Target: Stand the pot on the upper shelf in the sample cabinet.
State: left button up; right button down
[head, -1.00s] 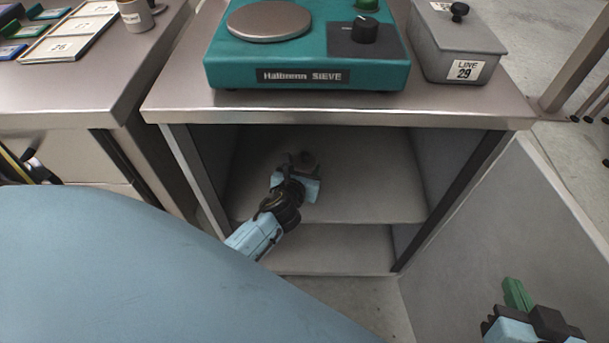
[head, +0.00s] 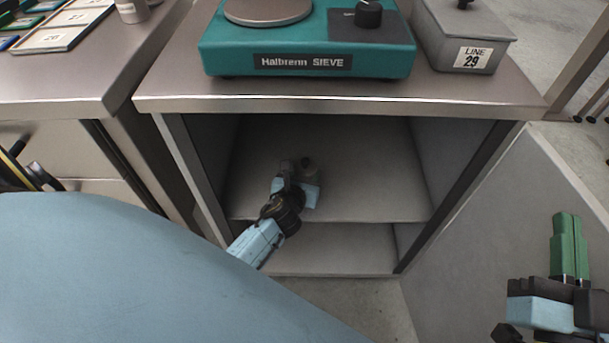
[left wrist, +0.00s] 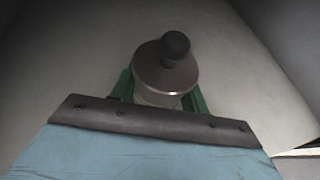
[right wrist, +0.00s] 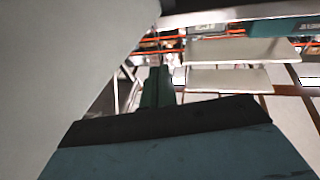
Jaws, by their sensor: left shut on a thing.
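The pot (left wrist: 165,82) is a small metal cylinder with a lid and a round dark knob. My left gripper (head: 307,185) reaches into the open sample cabinet (head: 340,107), over the upper shelf (head: 385,195). Its green fingers are shut on the pot, one on each side, in the left wrist view. In the head view the pot (head: 309,170) shows small and dark beyond the gripper and looks upright. I cannot tell whether its base touches the shelf. My right gripper (head: 568,245) is at the lower right, outside the cabinet, its green fingers together and empty.
A lower shelf (head: 330,255) lies below. A grey panel (head: 520,210), apparently the open door, stands at the cabinet's right, near my right gripper. On top are a teal sieve machine (head: 230,58) and a grey box (head: 470,25). The upper shelf's right side is bare.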

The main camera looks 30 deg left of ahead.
jog(key=shift+r, duration=0.1)
pick_arm(q)
jog(key=shift+f, duration=0.15)
jog(key=o, duration=1.2)
pick_arm(e)
jog(key=shift+s+r+t, duration=0.15)
jog(key=shift+r+t, duration=0.25)
